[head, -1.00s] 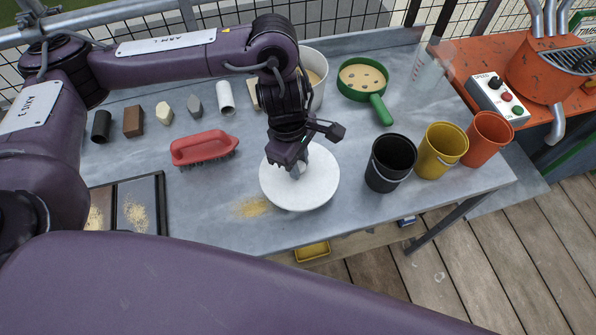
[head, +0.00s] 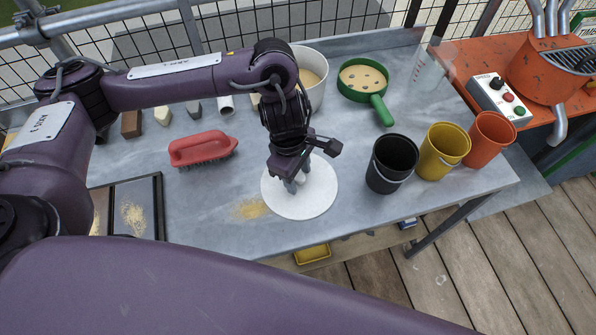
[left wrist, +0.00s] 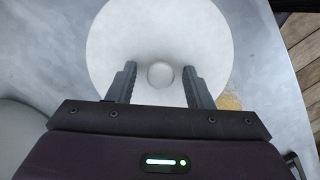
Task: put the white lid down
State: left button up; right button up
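The white lid (head: 312,204) is a round disc that appears to lie flat on the grey worktop, left of the black bucket. Its round knob (left wrist: 160,75) shows at the centre of the lid (left wrist: 160,30) in the left wrist view. My left gripper (head: 294,183) is right over the lid in the head view. In the left wrist view my left gripper (left wrist: 160,86) has its fingers spread on either side of the knob, with a gap on both sides. My right gripper is not in view.
A black bucket (head: 390,165), a yellow bucket (head: 443,152) and an orange bucket (head: 487,140) stand right of the lid. A white pot (head: 313,75) and a green pan (head: 364,80) stand behind. A red brush (head: 202,149) lies left. Yellow grains (head: 249,209) are near the lid.

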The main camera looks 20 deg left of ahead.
pick_arm(q)
jog(key=shift+r, duration=0.1)
jog(key=shift+r+p, duration=0.2)
jog(key=shift+p, duration=0.1)
jog(key=shift+w+a+r, duration=0.1)
jog(key=shift+r, duration=0.3)
notch_tip(320, 180, up, 11)
jog(key=a+p, duration=0.1)
jog(key=shift+a, duration=0.3)
jog(key=shift+f, duration=0.15)
